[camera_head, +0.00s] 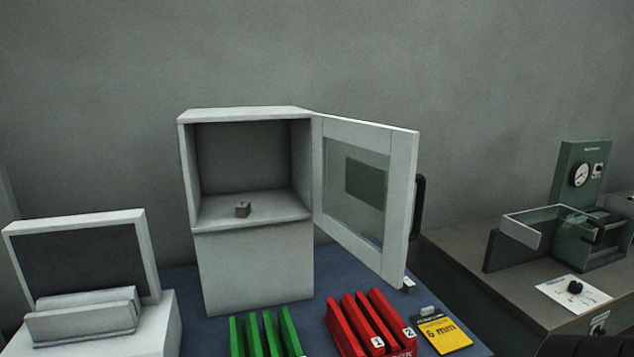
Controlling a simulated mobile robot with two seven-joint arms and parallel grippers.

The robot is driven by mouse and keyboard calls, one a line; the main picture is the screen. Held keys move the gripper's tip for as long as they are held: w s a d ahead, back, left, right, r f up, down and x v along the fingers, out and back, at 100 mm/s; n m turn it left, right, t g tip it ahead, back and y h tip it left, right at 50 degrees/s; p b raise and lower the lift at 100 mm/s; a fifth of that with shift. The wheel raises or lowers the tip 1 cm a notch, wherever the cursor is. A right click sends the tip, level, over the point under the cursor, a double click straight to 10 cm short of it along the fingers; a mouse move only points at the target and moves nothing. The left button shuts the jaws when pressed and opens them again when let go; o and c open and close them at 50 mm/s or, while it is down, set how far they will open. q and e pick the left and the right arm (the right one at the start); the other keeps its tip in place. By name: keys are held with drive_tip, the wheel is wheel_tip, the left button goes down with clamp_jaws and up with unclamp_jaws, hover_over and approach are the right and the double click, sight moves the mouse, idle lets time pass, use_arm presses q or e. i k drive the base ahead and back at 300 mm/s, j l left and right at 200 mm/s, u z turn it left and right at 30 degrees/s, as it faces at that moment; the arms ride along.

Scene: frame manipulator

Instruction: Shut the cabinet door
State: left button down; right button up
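The cabinet (252,258) is a light grey box standing on the blue table top. The cabinet door (401,205) is a light frame with a glass pane. It is hinged at the cabinet's right front edge and stands wide open, swung out to the right and towards me. A black handle (418,215) shows beyond the door's free edge, on its outer side. Neither of my grippers can be made out in the view.
Green (264,335) and red (370,322) slotted racks and a yellow label card (443,334) lie in front of the cabinet. A white screen-like unit (82,262) stands at left. A green device with a gauge (581,190) stands on the right bench. A dark shape shows at bottom right.

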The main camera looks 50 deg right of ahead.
sight(367, 182)
drive_tip(key=k+l, duration=0.15)
drive_tip(key=l, duration=0.2)
drive_tip(key=k+l, duration=0.1)
drive_tip(key=l, duration=0.3)
drive_tip(key=k+l, duration=0.15)
drive_tip(key=l, duration=0.2)
drive_tip(key=k+l, duration=0.15)
drive_tip(key=l, duration=0.2)
drive_tip(key=k+l, duration=0.1)
drive_tip(key=l, duration=0.25)
drive_tip(key=k+l, duration=0.15)
drive_tip(key=l, duration=0.25)
drive_tip(key=k+l, duration=0.1)
drive_tip(key=l, duration=0.25)
drive_tip(key=k+l, duration=0.15)
drive_tip(key=l, duration=0.2)
drive_tip(key=z, duration=0.05)
